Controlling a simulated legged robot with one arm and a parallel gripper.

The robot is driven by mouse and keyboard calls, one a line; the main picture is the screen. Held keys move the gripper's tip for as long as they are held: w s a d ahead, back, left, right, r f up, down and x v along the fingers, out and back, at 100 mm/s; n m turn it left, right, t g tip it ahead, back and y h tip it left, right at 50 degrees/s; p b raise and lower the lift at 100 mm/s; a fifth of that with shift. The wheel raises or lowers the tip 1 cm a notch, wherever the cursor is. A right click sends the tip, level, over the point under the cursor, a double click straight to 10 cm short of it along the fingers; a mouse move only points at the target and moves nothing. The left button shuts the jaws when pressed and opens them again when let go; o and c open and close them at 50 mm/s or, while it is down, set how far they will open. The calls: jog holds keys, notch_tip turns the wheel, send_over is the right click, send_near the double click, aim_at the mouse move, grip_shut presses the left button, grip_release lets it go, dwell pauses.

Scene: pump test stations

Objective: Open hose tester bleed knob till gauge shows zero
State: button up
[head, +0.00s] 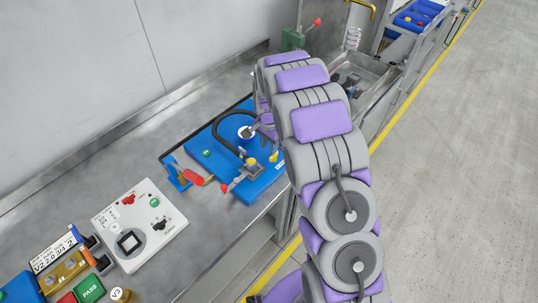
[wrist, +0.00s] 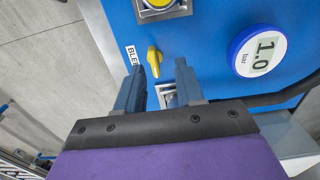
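The hose tester is a blue plate on the metal bench in the head view (head: 262,186); it also fills much of the wrist view (wrist: 205,22). The yellow bleed knob (wrist: 154,60) stands on it, beside a partly covered white label starting "BLE". The round gauge (wrist: 258,52) reads 1.0 bar. My gripper (wrist: 160,64) is open. The bleed knob appears between its two fingertips in the wrist view, with gaps on both sides; I cannot tell its depth relative to the tips. In the head view my arm hides part of the tester's right side.
A dark hose (head: 219,119) curves over the tester. A red-handled clamp (head: 193,177) and a small red-tipped lever (head: 225,188) stand at its front. A white panel (head: 165,232) lies left along the bench. The floor (head: 455,150) at right is clear.

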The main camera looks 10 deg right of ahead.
aim_at(276, 154)
jog(key=d+f, duration=0.2)
jog(key=f, duration=0.1)
jog(key=d+f, duration=0.1)
jog(key=f, duration=0.1)
jog(key=shift+d+f, duration=0.1)
jog(key=shift+f, duration=0.15)
jog(key=shift+a, duration=1.25)
jog(key=shift+f, duration=0.1)
jog(key=shift+c, duration=0.8)
jog(key=shift+d, duration=0.95)
grip_shut()
jog(key=shift+s+a, duration=0.1)
jog(key=shift+a, duration=0.2)
